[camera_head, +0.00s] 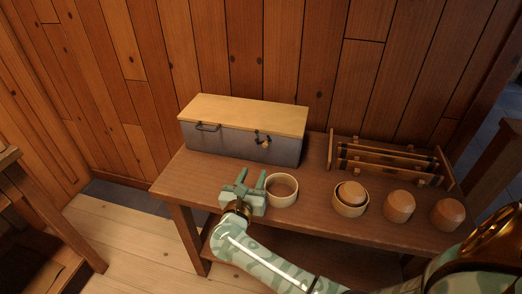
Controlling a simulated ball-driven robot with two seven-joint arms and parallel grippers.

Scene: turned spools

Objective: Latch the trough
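The trough (226,140) is a long grey box with a pale wooden lid (243,112) lying closed on top. It stands at the back left of the bench. A dark handle (208,127) sits on the left of its front face. A small latch (263,140) with a copper-coloured part sits on the right of that face; its exact position is too small to tell. My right gripper (252,176) is in front of the trough, below the latch in the picture and apart from it. Its two fingers are spread with nothing between them. My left gripper is not in view.
A round wooden cup (283,201) stands close to the right of my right gripper. Another cup (349,209) holds a rounded wooden piece, with two more pieces (398,207) (447,215) to its right. A wooden rack (388,166) stands behind them. The bench (176,180) is bare at left.

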